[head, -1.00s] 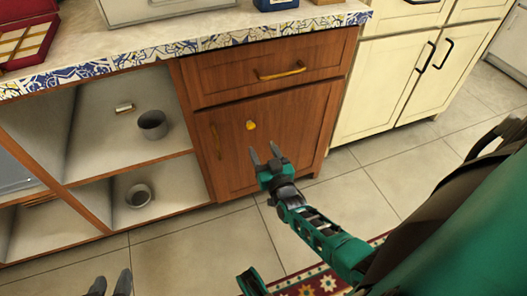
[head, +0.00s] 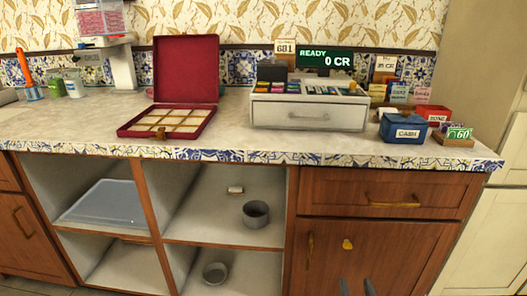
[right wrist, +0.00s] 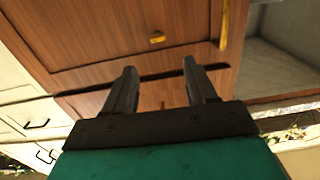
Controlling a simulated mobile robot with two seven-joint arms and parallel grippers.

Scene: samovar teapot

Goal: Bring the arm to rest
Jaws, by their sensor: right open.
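My right gripper (head: 356,287) shows only by its two grey fingertips at the bottom edge of the head view, in front of the wooden cabinet door (head: 385,262). In the right wrist view the right gripper (right wrist: 160,70) is open, with nothing between its fingers. The cabinet's wood front (right wrist: 110,30) lies beyond the fingers, with a small brass knob (right wrist: 157,38) above them in the picture. Most of my right arm is hidden in the head view. My left gripper is not in view.
The counter (head: 230,140) holds an open red box (head: 187,75), a cash register (head: 310,110) and a blue cash box (head: 403,128). Open shelves below hold a blue-grey tray (head: 105,205) and two grey cups (head: 256,214) (head: 215,272). A wooden drawer (head: 345,192) is closed.

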